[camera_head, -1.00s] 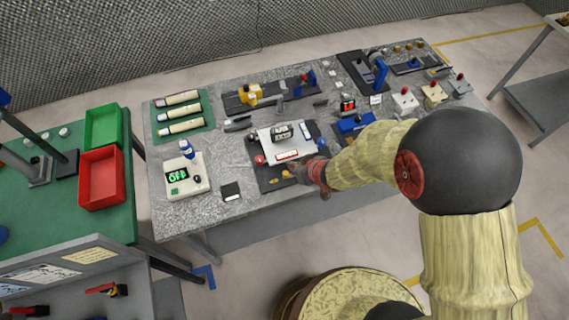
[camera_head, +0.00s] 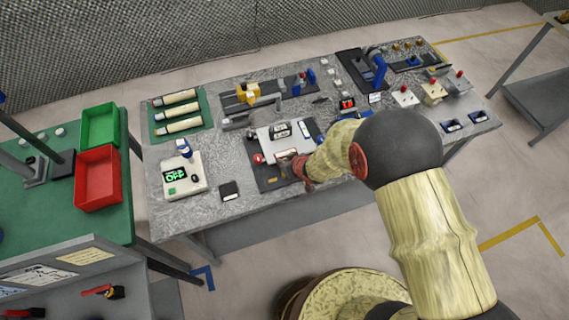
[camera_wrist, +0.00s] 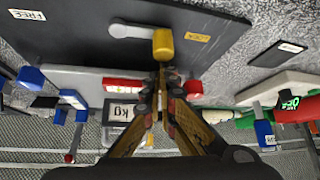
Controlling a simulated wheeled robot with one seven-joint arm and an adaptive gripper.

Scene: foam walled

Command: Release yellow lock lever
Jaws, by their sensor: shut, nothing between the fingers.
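The yellow lock lever shows in the wrist view as a yellow knob (camera_wrist: 163,44) on a grey arm that runs left to a round pivot (camera_wrist: 118,29). It lies on a dark board (camera_wrist: 80,42). The knob is beside a yellow LOCK label (camera_wrist: 198,37), and a white FREE label (camera_wrist: 27,14) is at the far left. My gripper (camera_wrist: 165,75) is shut and empty, with its tips right at the knob; I cannot tell if they touch it. In the head view my gripper (camera_head: 301,172) is over the board (camera_head: 262,184) and the lever is hidden.
A white plate (camera_head: 267,138) with a red button (camera_head: 258,159) and display blocks adjoins the board. A box with a green display (camera_head: 185,178) and a small black block (camera_head: 229,191) stand to the left. Other fixtures crowd the back of the grey table.

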